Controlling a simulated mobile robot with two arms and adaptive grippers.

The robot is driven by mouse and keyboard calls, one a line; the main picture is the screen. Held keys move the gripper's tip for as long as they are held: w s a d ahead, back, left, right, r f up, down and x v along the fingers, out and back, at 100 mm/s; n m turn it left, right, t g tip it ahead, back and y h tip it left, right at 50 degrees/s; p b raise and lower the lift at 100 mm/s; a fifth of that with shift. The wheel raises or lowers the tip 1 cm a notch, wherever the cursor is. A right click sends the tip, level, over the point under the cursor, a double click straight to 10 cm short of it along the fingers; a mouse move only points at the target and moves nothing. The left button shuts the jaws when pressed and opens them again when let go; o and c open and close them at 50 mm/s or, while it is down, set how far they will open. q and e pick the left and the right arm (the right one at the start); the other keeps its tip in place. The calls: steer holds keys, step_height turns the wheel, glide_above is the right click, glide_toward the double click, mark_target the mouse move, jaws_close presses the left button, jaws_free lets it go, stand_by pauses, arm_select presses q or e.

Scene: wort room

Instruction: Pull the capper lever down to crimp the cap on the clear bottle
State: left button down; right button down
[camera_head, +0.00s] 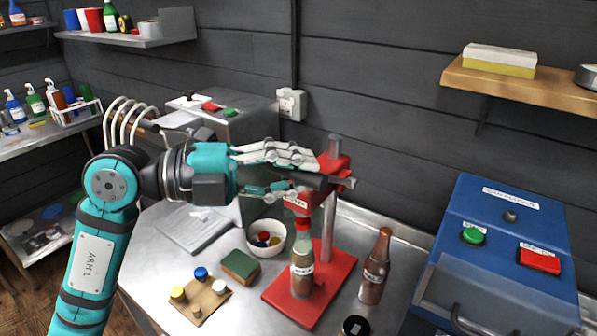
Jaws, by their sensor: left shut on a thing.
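The red bottle capper stands on the metal table, with a red base plate (322,282), a grey column (328,225) and a red head (307,203). The clear bottle (302,265) stands upright on the base plate, directly under the head. My left gripper (305,178) reaches in from the left at head height. My right gripper is not in view.
A brown bottle (375,267) stands right of the base plate. A white bowl of caps (266,239), a green sponge (240,266) and a small board with coloured caps (200,301) lie to the left. A blue machine (497,245) fills the right side.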

arm_select(q)
step_height(320, 180, down, 20)
steer(key=s+a+m+h+b, duration=0.1)
steer(key=s+m+h+b, duration=0.1)
steer(key=b, duration=1.4)
steer(key=shift+s+f+m+h, duration=0.15)
steer(key=shift+f+m+h, duration=0.1)
steer(key=shift+m+h, duration=0.2)
steer(key=shift+f, duration=0.15)
steer(key=c, duration=1.6)
jaws_free()
steer(key=o, duration=0.4)
steer(key=shift+s+a+t, duration=0.1)
steer(key=shift+a+t, duration=0.2)
steer(key=shift+o, duration=0.2)
steer(key=shift+r, duration=0.2)
steer(key=shift+r, duration=0.1)
